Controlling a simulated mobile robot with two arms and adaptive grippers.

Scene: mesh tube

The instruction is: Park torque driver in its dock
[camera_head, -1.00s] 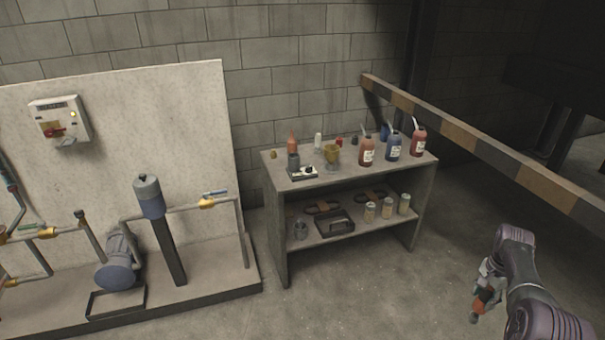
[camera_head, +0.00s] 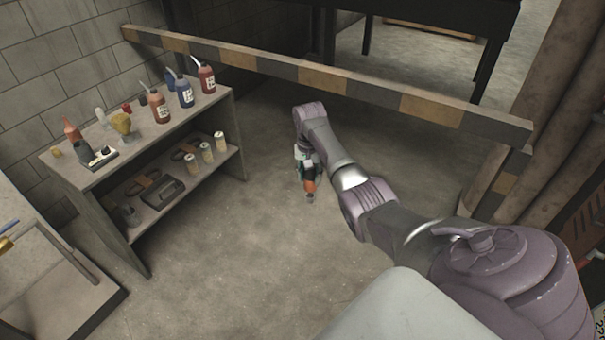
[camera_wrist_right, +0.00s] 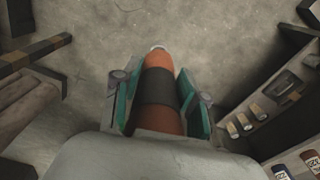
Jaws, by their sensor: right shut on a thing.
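My right gripper (camera_head: 306,170) is shut on the torque driver (camera_head: 309,187), an orange tool with a dark band. The gripper is over open floor to the right of the shelf unit, with the tool pointing down. In the right wrist view the torque driver (camera_wrist_right: 158,88) lies between the green-lined fingers, its pale tip pointing away. A small black and white block (camera_head: 101,157) sits on the shelf unit's top at its near left end; I cannot tell whether it is the dock. My left gripper is not in view.
The shelf unit (camera_head: 141,139) carries red and blue bottles (camera_head: 185,93) on top and several small jars (camera_head: 206,152) below. A striped barrier beam (camera_head: 345,85) runs behind my right arm. The floor (camera_head: 240,230) between shelf and arm is clear.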

